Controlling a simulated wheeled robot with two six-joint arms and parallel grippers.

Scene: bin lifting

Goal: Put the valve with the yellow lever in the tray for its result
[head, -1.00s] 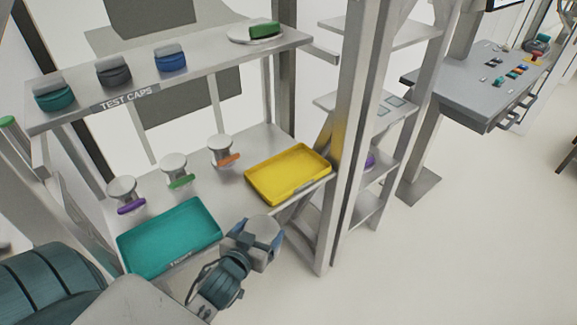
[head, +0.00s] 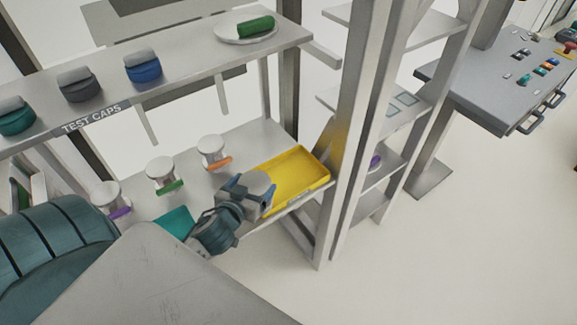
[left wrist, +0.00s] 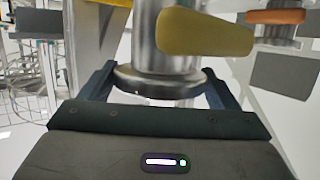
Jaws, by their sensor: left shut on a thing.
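The valve with the yellow lever (left wrist: 205,34) is a silver metal body between the fingers of my left gripper (left wrist: 160,88) in the left wrist view. My left gripper is shut on it. In the head view my left gripper (head: 254,189) is at the near left edge of the yellow tray (head: 303,172) and hides part of it. The valve's lever cannot be made out there. The yellow tray's visible part is empty. The teal tray (head: 176,222) is to the left, largely hidden by my left arm. My right gripper is not in view.
Valves with purple (head: 119,213), green (head: 161,173) and orange (head: 212,152) levers stand behind the trays. The upper shelf holds test caps (head: 143,68) and a plate with a green roll (head: 254,26). A rack post (head: 345,130) rises right of the yellow tray.

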